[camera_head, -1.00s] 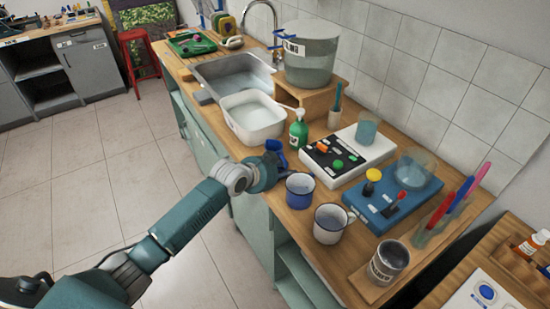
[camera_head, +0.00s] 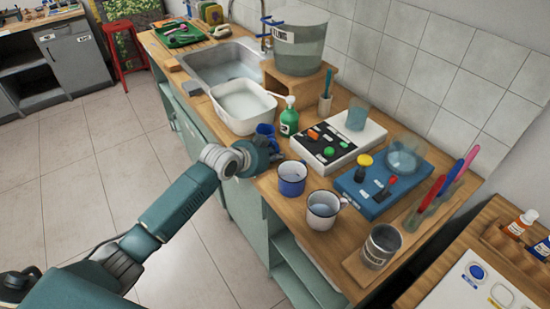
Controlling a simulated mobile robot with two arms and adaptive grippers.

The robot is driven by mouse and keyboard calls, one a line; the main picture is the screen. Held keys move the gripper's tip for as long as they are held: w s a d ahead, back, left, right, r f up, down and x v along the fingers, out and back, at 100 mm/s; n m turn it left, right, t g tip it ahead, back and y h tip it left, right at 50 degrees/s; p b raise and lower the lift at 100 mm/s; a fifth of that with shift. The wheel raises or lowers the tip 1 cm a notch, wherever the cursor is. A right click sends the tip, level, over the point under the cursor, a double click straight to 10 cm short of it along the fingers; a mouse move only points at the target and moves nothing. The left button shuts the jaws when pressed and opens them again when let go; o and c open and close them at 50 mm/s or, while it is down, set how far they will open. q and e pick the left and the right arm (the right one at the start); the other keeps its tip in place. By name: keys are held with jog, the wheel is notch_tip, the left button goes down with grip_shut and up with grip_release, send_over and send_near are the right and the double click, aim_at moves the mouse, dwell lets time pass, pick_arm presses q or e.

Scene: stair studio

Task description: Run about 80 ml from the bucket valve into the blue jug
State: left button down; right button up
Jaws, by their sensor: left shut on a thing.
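The clear bucket (camera_head: 298,45) holds liquid and stands on a wooden stand (camera_head: 295,84) beside the sink. A blue fitting (camera_head: 269,21) shows at its upper left; I cannot make out whether a valve is open. My left gripper (camera_head: 266,146) is at the counter's front edge, shut on the small blue jug (camera_head: 265,131). The gripper hides part of the jug, so its inside and any liquid level cannot be seen. The jug is in front of the bucket stand, apart from it. My right gripper is not in view.
A green pump bottle (camera_head: 289,122) stands close right of the jug.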

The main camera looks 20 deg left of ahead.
pick_arm(q)
notch_tip(320, 180, up, 18)
jog(key=b, duration=0.2)
jog(key=shift+r+b, duration=0.2)
jog(key=shift+b, duration=0.15)
